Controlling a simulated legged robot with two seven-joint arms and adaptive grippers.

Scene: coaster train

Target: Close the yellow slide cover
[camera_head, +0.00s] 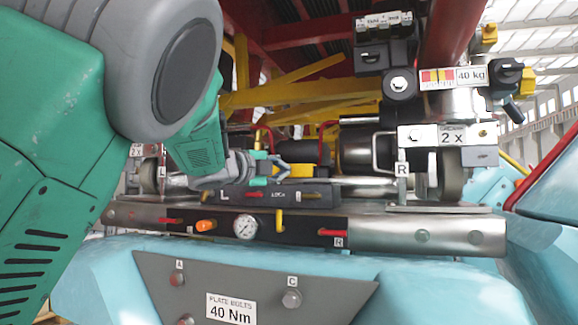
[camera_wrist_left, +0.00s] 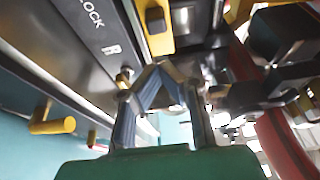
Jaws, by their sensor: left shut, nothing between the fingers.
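The yellow slide cover (camera_head: 294,170) appears as a small yellow block on the dark lock unit in the middle of the head view, partly hidden by my left gripper. In the left wrist view, a yellow part with a dark knob (camera_wrist_left: 156,28) lies just beyond the fingertips and looks like the same cover. My left gripper (camera_head: 278,169) reaches in from the left, just left of the yellow block. In the left wrist view its fingers (camera_wrist_left: 160,70) meet at the tips, shut and empty. I cannot tell whether they touch the cover. My right gripper is out of view.
The dark lock panel (camera_head: 263,195) has red and yellow levers. Below are a gauge (camera_head: 244,229) and a steel bar (camera_head: 425,234). Yellow beams (camera_head: 290,90) lie behind.

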